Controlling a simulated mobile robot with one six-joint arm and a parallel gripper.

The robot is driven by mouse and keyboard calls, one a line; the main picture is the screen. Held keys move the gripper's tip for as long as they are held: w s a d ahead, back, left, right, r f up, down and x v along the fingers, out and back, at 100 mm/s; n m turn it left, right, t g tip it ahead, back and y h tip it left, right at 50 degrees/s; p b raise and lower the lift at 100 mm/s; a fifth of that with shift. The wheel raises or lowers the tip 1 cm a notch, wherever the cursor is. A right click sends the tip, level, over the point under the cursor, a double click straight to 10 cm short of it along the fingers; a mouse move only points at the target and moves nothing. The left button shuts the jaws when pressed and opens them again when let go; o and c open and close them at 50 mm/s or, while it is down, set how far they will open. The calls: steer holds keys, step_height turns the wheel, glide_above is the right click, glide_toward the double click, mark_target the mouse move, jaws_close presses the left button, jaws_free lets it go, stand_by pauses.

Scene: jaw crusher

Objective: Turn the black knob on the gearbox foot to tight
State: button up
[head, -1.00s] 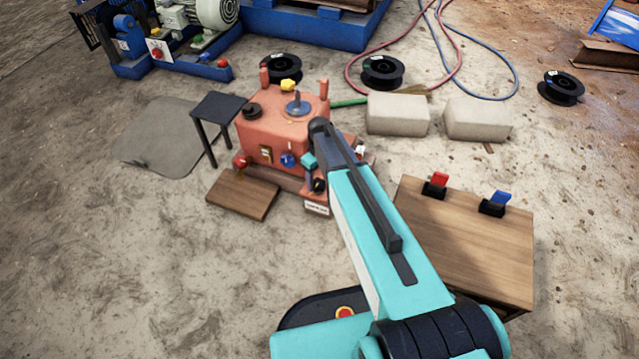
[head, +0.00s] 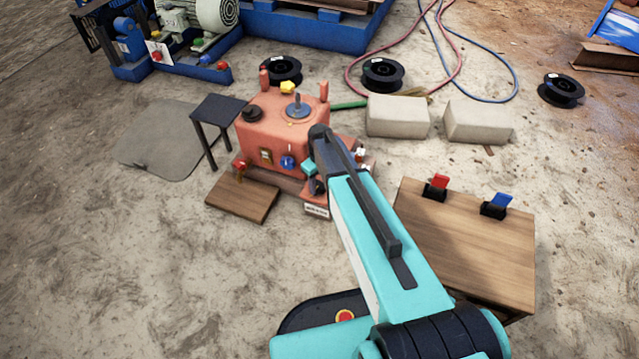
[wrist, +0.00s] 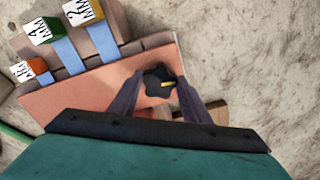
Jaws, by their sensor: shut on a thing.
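The orange gearbox (head: 272,135) stands on the ground left of my arm in the head view. The black knob (wrist: 158,82) shows in the wrist view as a lobed knob with a pale yellow pointer mark, on the orange foot (wrist: 90,100). My gripper (wrist: 160,88) has its two dark fingers on either side of the knob and is shut on it. In the head view the gripper is at the front right foot of the gearbox, and my arm and wrist largely hide the knob there. A white label (head: 317,211) sits on the foot's front edge.
Labelled blocks, orange, green (wrist: 44,30) and yellow (wrist: 82,11), stand beside the foot. A wooden board (head: 243,197) lies at the gearbox front left. A wooden table (head: 470,240) with red and blue clips stands right. Two pale blocks (head: 397,116) lie behind it.

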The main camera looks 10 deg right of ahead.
mark_target(319, 187)
steer(key=shift+r, duration=0.1)
steer(key=m+p, duration=0.2)
steer(key=p, duration=0.1)
steer(key=shift+r, duration=0.1)
steer(key=shift+a+m+p, duration=0.1)
steer(key=shift+m+p, duration=0.7)
steer(key=shift+m, duration=0.4)
steer(key=shift+f, duration=0.2)
steer(key=o, duration=1)
steer(key=shift+o, duration=0.2)
steer(key=shift+r, duration=0.1)
step_height(319, 187, up, 14)
steer(key=p, duration=0.3)
steer(key=shift+f+p, duration=0.2)
steer(key=shift+p, duration=0.15)
